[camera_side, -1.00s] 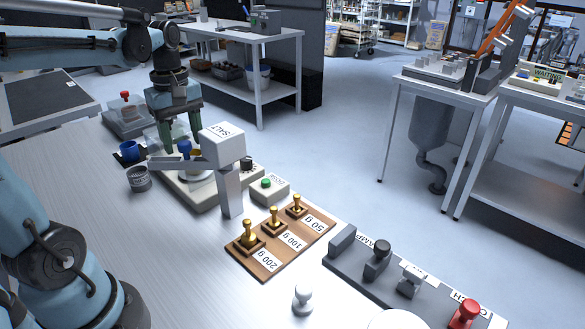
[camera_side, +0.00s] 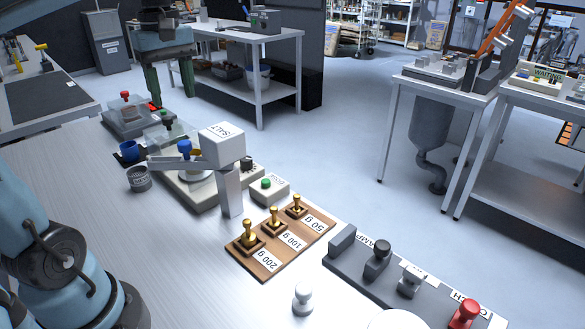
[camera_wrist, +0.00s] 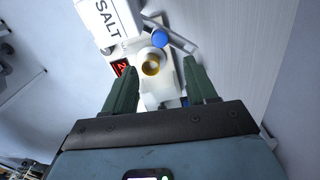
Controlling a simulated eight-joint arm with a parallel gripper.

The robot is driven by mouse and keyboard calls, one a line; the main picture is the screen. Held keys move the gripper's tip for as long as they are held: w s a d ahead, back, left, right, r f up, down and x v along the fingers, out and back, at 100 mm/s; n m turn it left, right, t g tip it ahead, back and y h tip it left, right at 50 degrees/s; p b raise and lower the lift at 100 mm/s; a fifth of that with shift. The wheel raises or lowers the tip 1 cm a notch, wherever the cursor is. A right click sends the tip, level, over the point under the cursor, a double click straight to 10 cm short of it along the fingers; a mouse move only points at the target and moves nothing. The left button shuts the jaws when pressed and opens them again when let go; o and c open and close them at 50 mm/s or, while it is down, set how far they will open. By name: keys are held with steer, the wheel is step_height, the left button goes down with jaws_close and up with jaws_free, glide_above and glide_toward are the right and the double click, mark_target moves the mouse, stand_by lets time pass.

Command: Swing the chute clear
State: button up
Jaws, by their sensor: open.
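The white salt hopper (camera_side: 222,146) stands on a grey post beside the scale. A grey chute arm (camera_side: 168,162) reaches left from it over the scale, with a blue knob (camera_side: 185,148) on it. In the wrist view I see the hopper labelled SALT (camera_wrist: 108,22), the blue knob (camera_wrist: 160,40), the grey arm (camera_wrist: 180,40) and a round brass-coloured opening (camera_wrist: 151,68). My gripper (camera_side: 172,103) is open and empty, raised behind and above the scale, apart from the chute. Its fingers also show in the wrist view (camera_wrist: 158,65).
A dark blue cup (camera_side: 128,151) and a small grey tin (camera_side: 139,179) stand left of the scale. A box with a red knob (camera_side: 125,106) is behind. Brass weights on a wooden rack (camera_side: 265,270) and a green-button box (camera_side: 268,190) lie in front and right.

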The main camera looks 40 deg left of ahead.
steer(key=shift+r, duration=0.9)
steer(key=shift+w+a, duration=0.1)
steer(key=shift+a, duration=0.1)
steer(key=c, duration=0.4)
steer(key=a+m, duration=0.1)
steer(key=w+a+g, duration=0.1)
steer(key=a, duration=0.1)
steer(key=a+f+m+h, duration=0.1)
steer(key=shift+w+a+f+m, duration=0.1)
steer(key=shift+w+a+m, duration=0.15)
steer(key=shift+a+m, duration=0.1)
jaws_close()
steer(key=a+f+m+g+h, duration=0.2)
steer(key=a+f+m, duration=0.3)
steer(key=a, duration=0.3)
steer(key=s+d+f, duration=0.5)
steer(key=f, duration=0.4)
